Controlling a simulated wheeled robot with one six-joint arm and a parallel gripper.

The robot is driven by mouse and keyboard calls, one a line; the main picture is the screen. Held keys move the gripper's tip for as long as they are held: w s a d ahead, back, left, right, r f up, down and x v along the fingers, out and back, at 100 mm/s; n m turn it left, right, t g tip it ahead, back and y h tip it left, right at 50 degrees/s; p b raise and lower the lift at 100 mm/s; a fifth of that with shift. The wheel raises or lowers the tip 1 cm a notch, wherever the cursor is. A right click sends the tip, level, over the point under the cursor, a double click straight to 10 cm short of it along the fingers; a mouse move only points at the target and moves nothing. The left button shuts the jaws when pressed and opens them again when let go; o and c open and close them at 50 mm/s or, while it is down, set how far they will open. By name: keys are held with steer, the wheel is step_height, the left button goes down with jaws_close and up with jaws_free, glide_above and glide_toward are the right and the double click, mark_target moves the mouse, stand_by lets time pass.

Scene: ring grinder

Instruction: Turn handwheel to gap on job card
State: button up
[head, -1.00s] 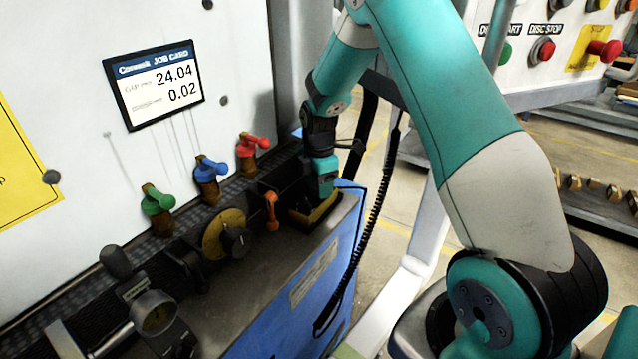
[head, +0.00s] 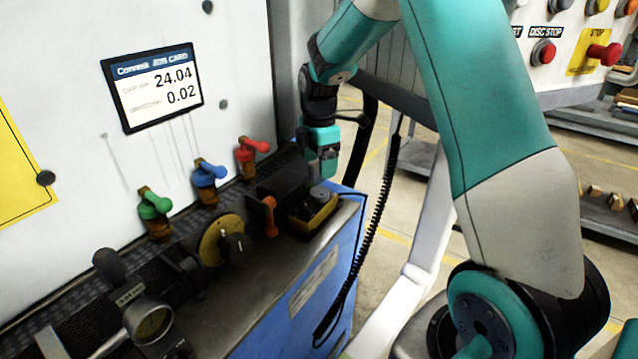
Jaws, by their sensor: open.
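The job card (head: 153,88) on the white panel reads 24.04 for the gap and 0.02 on the line below. A yellow disc with a black knob (head: 222,241), which looks like the handwheel, sits on the machine below the levers. A round dial gauge (head: 152,322) stands at the lower left; its reading is too small to tell. My gripper (head: 328,172) is open and empty, pointing down. It hangs just above and behind a black and yellow box with a grey round top (head: 316,210), apart from the handwheel and to its right.
Green (head: 155,205), blue (head: 209,172) and red (head: 252,148) levers stand along the panel. An orange lever (head: 269,215) is between the handwheel and the box. A coiled black cable (head: 378,225) hangs at the blue cabinet's right side. Red buttons are at upper right.

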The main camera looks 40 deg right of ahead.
step_height(320, 180, up, 4)
steer(key=shift+f, duration=0.1)
stand_by(0.6)
steer(key=s+a+f+m+t, duration=0.1)
steer(key=s+a+m, duration=0.4)
steer(key=s+m, duration=0.35)
steer(key=s+a+m+t, duration=0.2)
steer(key=s+a+m, duration=0.2)
steer(key=s+m, duration=0.4)
steer(key=s+a+r+n+g+y, duration=0.1)
steer(key=s+a+r+n+y, duration=0.1)
steer(key=s+a, duration=0.4)
steer(key=s+a+r+n+g+y, duration=0.2)
steer(key=s+a+r+n, duration=0.3)
steer(key=a, duration=0.3)
steer(key=shift+s+a+r, duration=0.25)
steer(key=shift+s+a, duration=0.1)
steer(key=shift+a, duration=0.05)
